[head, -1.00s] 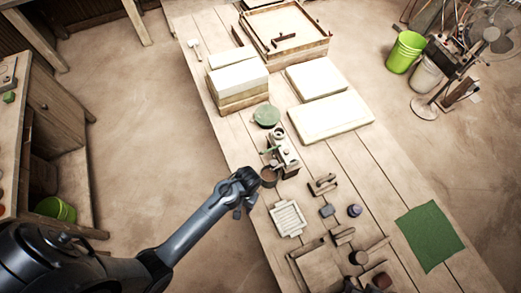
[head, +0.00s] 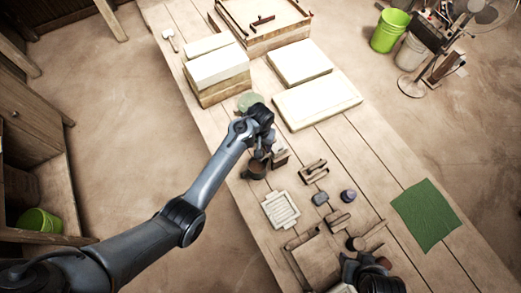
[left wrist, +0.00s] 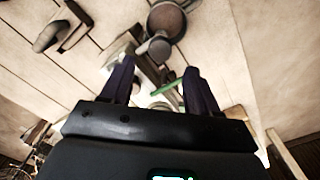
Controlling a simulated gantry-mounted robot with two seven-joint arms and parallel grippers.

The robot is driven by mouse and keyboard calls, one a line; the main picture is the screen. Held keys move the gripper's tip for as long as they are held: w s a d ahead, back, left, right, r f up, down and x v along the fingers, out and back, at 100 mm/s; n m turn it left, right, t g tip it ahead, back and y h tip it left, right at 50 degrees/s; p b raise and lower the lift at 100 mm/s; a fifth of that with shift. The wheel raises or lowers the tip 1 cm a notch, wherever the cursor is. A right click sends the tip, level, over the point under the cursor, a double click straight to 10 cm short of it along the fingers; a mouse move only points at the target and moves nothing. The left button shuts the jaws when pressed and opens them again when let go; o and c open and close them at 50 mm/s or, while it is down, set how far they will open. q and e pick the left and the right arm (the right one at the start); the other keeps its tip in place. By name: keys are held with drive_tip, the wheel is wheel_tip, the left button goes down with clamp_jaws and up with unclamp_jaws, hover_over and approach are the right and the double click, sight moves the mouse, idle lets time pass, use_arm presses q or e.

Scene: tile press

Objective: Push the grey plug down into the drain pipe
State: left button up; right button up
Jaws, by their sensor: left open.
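My left gripper (head: 268,146) is over the small press on the bench, and my arm hides most of that press. In the left wrist view my left gripper (left wrist: 158,70) is open, with nothing between its fingers. Just beyond the fingertips is a round grey piece (left wrist: 160,47), which looks like the plug. It overlaps the near rim of a dark round pot (left wrist: 167,17). The pot also shows in the head view (head: 257,169), beside the press. I cannot make out the drain pipe or how deep the plug sits. My right gripper (head: 368,275) is at the bottom edge, its fingers unclear.
A pale slotted tray (head: 281,210), a wooden-handled tool (head: 314,171), a small grey block (head: 320,199) and a dark round jar (head: 348,196) lie nearby. White-topped blocks (head: 217,68) and slabs (head: 318,102) stand behind. A green cloth (head: 426,213) lies at right.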

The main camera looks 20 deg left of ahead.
use_arm(q)
drive_tip(key=shift+f, duration=2.7)
clamp_jaws()
